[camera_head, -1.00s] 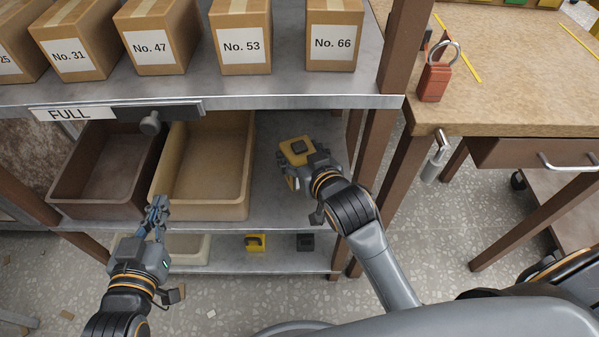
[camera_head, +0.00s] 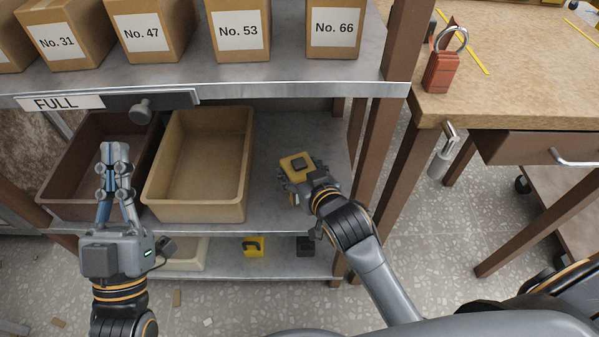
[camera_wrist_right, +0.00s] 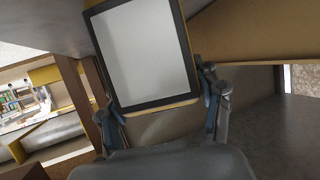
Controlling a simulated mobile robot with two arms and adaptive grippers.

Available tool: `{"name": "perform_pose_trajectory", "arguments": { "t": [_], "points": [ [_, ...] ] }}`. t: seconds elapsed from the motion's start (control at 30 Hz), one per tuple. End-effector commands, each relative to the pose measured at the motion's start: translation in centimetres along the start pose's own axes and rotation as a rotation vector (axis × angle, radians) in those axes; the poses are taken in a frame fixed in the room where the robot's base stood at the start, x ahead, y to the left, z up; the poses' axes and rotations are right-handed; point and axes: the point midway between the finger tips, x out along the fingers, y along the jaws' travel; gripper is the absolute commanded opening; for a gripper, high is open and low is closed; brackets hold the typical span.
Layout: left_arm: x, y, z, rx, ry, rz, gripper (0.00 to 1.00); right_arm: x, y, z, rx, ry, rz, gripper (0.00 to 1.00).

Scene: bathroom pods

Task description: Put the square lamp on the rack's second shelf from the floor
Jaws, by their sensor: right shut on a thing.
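The square lamp (camera_head: 291,160), yellow with a dark square piece, is in my right gripper (camera_head: 300,178), which is shut on it. In the right wrist view the lamp (camera_wrist_right: 140,50) shows a pale panel in a black frame with a yellow edge, between the fingers (camera_wrist_right: 165,110). The lamp is over the bare right part of the rack's second shelf (camera_head: 270,205), right of the tan bin. I cannot tell whether it touches the shelf. My left gripper (camera_head: 117,155) is in front of the bins, its fingertips together and empty.
A brown bin (camera_head: 75,210) and a tan bin (camera_head: 200,212) fill the shelf's left. Boxes (camera_head: 238,30) stand on the shelf above. The bottom shelf (camera_head: 225,262) holds a yellow item (camera_head: 254,247) and a black item (camera_head: 305,246). A rack post (camera_head: 375,140) stands right; a workbench (camera_head: 500,100) is beyond.

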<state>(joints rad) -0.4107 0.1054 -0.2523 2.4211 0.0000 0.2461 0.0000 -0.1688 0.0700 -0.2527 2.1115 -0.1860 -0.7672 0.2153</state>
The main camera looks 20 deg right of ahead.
Motion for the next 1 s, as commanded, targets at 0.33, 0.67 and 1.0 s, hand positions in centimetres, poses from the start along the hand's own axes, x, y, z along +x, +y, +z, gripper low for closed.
{"name": "perform_pose_trajectory", "arguments": {
  "t": [0.33,0.67,1.0],
  "points": [
    [-0.02,0.11,-0.99,-0.003,0.053,0.002,0.0,0.13,0.04,-0.06,0.0,0.004,0.0,0.18],
    [-0.02,0.1,-0.91,-0.002,0.05,0.002,0.0,0.24,0.05,0.34,0.0,-0.001,0.0,0.75],
    [0.09,0.08,-0.8,-0.002,0.037,0.001,0.0,-0.19,0.03,0.05,0.0,-0.001,0.0,0.75]
  ]
}}
